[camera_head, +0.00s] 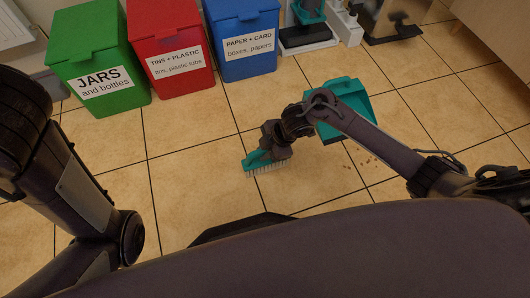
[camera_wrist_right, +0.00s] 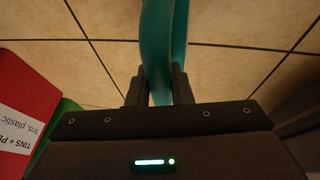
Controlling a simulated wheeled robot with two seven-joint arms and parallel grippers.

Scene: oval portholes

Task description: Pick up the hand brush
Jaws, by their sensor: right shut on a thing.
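The hand brush (camera_head: 264,168) is teal with pale bristles, in the middle of the head view, at or just above the tiled floor; I cannot tell which. My right gripper (camera_head: 268,154) is over it and shut on it. In the right wrist view the brush's teal body (camera_wrist_right: 163,50) runs up between the two dark fingers of the right gripper (camera_wrist_right: 159,88). Part of the brush is hidden by the gripper in the head view. My left arm is at the left of the head view, but its gripper does not show.
A teal dustpan (camera_head: 352,92) lies on the floor behind my right forearm, with crumbs (camera_head: 368,160) near it. Green (camera_head: 95,60), red (camera_head: 168,50) and blue (camera_head: 238,40) bins stand at the back. The floor left of the brush is clear.

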